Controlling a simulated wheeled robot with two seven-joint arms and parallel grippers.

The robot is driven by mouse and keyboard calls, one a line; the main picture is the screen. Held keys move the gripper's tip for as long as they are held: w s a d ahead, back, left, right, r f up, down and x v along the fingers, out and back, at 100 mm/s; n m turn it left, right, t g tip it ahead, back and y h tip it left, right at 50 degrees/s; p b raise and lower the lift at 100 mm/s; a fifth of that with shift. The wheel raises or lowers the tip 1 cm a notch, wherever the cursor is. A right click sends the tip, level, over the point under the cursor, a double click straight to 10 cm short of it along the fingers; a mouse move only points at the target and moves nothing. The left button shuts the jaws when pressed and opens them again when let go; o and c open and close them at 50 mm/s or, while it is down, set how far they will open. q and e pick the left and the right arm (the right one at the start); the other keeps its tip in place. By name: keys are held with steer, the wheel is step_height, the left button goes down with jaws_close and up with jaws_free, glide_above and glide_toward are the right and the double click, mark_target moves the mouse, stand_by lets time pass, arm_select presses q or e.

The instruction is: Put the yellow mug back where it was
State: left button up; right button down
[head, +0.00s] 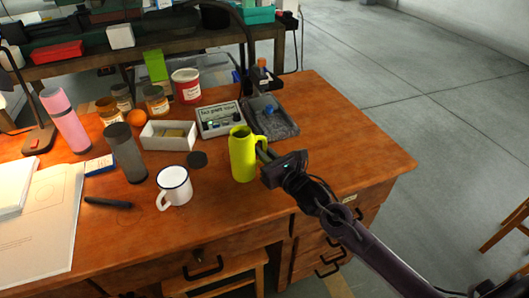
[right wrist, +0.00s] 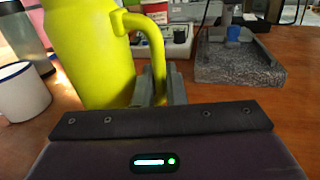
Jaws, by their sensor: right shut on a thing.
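The yellow mug (head: 242,155) is tall and yellow-green, with a handle on its right side. It is upright over the right-hand part of the wooden desk (head: 340,130); I cannot tell whether its base touches the wood. My right gripper (head: 263,157) reaches in from the right and is shut on the handle. In the right wrist view the fingers (right wrist: 159,90) close around the handle's lower part, and the mug (right wrist: 85,50) fills the upper left. Its base is hidden there behind the gripper body. My left gripper is not in view.
A white enamel mug (head: 174,187) stands left of the yellow mug. A dark grey cylinder (head: 125,153) stands further left. The desk's right end is clear.

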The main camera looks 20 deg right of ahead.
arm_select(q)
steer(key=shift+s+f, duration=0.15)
arm_select(e)
steer(key=c, duration=1.5)
jaws_free()
steer(key=shift+f, duration=0.1)
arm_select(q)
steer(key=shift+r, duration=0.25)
arm_select(e)
steer(key=shift+s+d, duration=0.1)
steer(key=shift+s, duration=0.25)
steer(key=v, duration=1.1)
steer(key=shift+s, duration=0.15)
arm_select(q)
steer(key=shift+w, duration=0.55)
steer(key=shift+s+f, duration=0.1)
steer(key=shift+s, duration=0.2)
